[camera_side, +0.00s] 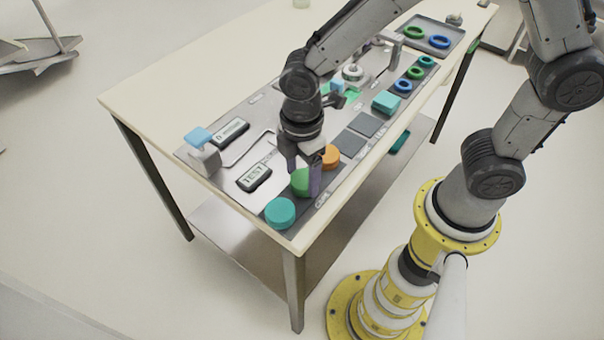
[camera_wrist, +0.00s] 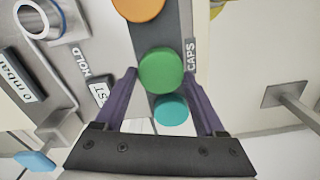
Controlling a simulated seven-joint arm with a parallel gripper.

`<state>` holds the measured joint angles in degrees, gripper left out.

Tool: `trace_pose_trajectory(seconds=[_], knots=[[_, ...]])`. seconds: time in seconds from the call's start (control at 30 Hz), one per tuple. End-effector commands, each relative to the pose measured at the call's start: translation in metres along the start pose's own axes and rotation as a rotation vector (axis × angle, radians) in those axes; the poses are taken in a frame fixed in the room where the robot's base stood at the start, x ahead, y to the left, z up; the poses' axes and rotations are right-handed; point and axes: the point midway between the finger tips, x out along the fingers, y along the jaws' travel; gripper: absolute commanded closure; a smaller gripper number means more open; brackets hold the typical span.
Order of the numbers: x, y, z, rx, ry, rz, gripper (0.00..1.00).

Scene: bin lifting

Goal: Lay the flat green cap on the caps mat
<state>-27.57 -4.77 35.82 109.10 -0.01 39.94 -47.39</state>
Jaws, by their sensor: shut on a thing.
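The flat green cap (camera_side: 300,182) is between the two purple fingers of my gripper (camera_side: 302,180), which is shut on it. In the wrist view the green cap (camera_wrist: 163,70) shows its round face between the fingertips (camera_wrist: 161,74). It is over the dark caps mat (camera_wrist: 149,40), beside the CAPS label. The mat (camera_side: 330,179) also shows in the side view, partly hidden by my gripper. I cannot tell whether the cap touches the mat or is a little above it.
An orange cap (camera_side: 331,156) and a teal cap (camera_side: 280,212) lie on the mat on either side of the green one. A TEST box (camera_side: 254,177) is to the left. Grey squares (camera_side: 367,124), a teal block (camera_side: 386,102) and rings (camera_side: 403,86) lie farther back.

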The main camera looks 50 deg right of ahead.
Motion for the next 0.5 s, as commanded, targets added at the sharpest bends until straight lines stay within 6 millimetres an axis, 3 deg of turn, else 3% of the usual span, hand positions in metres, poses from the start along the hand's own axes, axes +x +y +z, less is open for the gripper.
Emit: trace_pose_trajectory(seconds=[0.47,0.5], knots=[[0.0102,0.0000,0.0000,0.000,0.000,0.000,0.92],[0.0105,0.0001,-0.0001,0.000,0.001,0.001,0.24]])
